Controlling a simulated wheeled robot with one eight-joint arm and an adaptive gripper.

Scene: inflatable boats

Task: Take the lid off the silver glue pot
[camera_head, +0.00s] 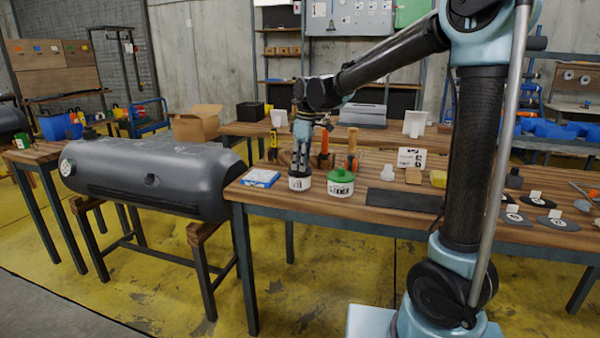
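The silver glue pot (299,184) stands upright near the front left edge of the wooden table, with dark printing on its pale side. My gripper (300,168) points straight down right over its top. The fingers are at the height of the lid and hide most of it. The view is too small to tell whether they touch the lid or are closed on it. The lid appears to be on the pot.
A green-lidded pot (341,184) stands close on the right. A blue-and-white packet (260,178) lies to the left. Orange-handled tools (351,147) stand behind. A dark mat (404,200) lies further right. A grey inflatable tube (150,172) rests on stands at left.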

